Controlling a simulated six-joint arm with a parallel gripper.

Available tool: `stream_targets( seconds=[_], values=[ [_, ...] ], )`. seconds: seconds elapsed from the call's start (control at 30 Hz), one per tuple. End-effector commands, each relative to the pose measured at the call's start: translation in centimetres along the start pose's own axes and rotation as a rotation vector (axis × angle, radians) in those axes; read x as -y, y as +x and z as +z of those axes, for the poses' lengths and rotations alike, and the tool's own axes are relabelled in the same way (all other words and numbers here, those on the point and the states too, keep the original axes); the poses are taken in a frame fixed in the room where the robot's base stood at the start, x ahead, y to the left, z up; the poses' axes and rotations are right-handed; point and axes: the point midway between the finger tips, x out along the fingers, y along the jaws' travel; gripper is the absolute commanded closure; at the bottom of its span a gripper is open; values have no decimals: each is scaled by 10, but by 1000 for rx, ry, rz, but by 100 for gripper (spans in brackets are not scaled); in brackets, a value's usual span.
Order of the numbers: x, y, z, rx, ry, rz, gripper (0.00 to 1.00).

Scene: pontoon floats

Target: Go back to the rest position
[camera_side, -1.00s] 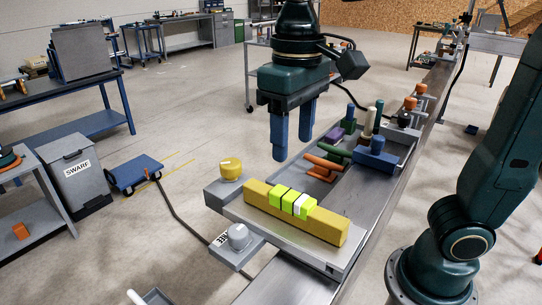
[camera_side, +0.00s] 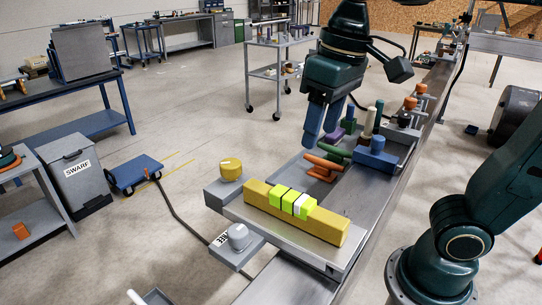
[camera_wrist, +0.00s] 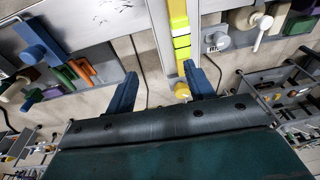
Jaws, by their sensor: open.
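My gripper (camera_side: 323,125) is open and empty in the side view. It hangs in the air above the far part of the tray, with its blue fingers pointing down and slightly tilted. In the wrist view my gripper (camera_wrist: 163,90) shows two blue fingers set wide apart with nothing held between them. The long yellow bar (camera_side: 258,192) with lime and white blocks (camera_side: 292,203) on it lies on the near end of the metal tray (camera_side: 240,211), apart from the gripper. The bar also shows in the wrist view (camera_wrist: 178,12).
An orange piece (camera_side: 321,167), a green cylinder (camera_side: 338,150), a blue block (camera_side: 375,158) and several upright pegs stand at the tray's far end. A yellow knob (camera_side: 231,168) and a grey knob (camera_side: 239,236) flank the near end. A grey cart (camera_side: 281,73) stands behind.

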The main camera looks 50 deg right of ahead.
Motion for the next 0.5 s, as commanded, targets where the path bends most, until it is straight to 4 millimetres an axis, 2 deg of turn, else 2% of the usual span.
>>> stream_targets(
  seconds=[0.03, 0.2, 0.5],
  values=[
    [-10, 3, 7, -31, 7, -3, 47],
    [-37, 17, 28, -140, 4, -4, 47],
    [-68, 44, 60, -299, -6, 29, 47]
  ],
)
